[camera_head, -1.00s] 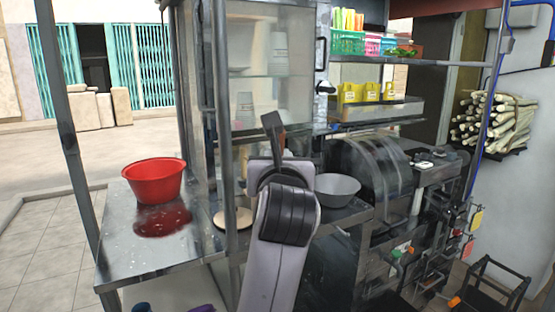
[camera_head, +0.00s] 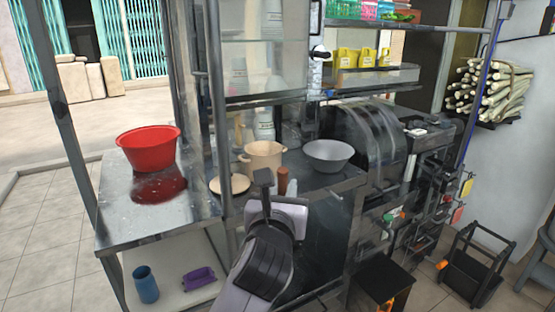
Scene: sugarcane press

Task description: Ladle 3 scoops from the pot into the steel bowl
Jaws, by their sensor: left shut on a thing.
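The beige pot (camera_head: 263,160) with side handles stands open on the dark counter, mid-view. The grey steel bowl (camera_head: 329,156) stands just right of it, apart from it. My left gripper (camera_head: 271,188) is in front of and below the pot in the picture, seen from behind. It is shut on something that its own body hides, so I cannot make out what. A brown upright piece (camera_head: 283,180) shows beside its fingers; I cannot tell whether it is held or standing. No ladle shows clearly. The pot's contents are not clear. My right gripper is not in view.
A red basin (camera_head: 148,149) sits on the steel table at left, beside a dark red patch. A round pale lid or board (camera_head: 231,184) lies left of the pot. The press drum (camera_head: 368,143) stands right of the bowl. A frame post (camera_head: 219,100) rises left of the pot.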

